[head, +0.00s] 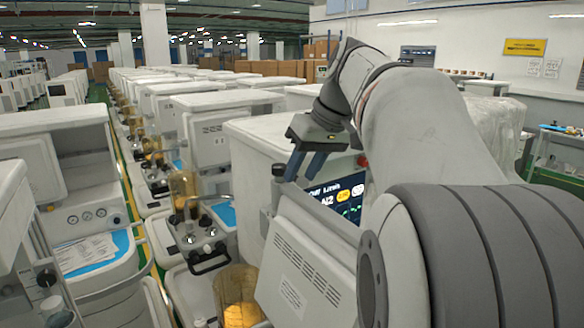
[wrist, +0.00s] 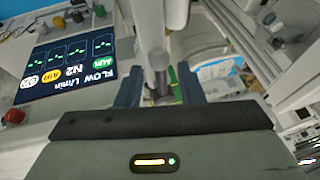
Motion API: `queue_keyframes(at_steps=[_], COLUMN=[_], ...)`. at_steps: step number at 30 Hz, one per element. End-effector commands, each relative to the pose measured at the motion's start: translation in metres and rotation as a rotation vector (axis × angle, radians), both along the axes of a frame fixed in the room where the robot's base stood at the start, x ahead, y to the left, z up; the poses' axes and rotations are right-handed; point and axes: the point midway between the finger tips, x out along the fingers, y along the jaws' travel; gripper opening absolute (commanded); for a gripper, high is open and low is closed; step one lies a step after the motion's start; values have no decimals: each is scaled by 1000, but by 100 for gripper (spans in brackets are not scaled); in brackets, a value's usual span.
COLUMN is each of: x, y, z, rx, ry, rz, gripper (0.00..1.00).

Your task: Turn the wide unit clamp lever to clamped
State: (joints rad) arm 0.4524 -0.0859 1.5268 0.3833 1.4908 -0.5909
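My gripper (head: 302,175) is open, with its two dark blue fingers pointing down beside the display screen (head: 338,197) of the nearest white unit (head: 300,262). In the wrist view the fingers stand apart on either side of a grey upright post with a rounded end (wrist: 158,62). I cannot tell whether either finger touches it. In the head view a dark knob (head: 278,170) shows just left of the fingers. I cannot tell whether the post or the knob is the clamp lever, or which position the lever is in.
The screen also shows at upper left in the wrist view (wrist: 68,70), with a red knob (wrist: 13,117) beside it. An amber canister (head: 238,295) stands low in front. Rows of white carts (head: 205,105) fill the left and back. A yellow-edged aisle (head: 135,215) runs between them.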

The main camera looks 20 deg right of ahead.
Motion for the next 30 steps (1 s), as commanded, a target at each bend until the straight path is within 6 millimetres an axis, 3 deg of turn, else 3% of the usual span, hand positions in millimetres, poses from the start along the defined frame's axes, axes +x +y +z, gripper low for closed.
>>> queue_keyframes(at_steps=[2, 15, 30], x=[0, 0, 0], y=[0, 1, 5], z=[0, 0, 0], rx=[0, -1, -1], ry=[0, 0, -1], rz=[0, 2, -14], gripper=[34, 0, 0])
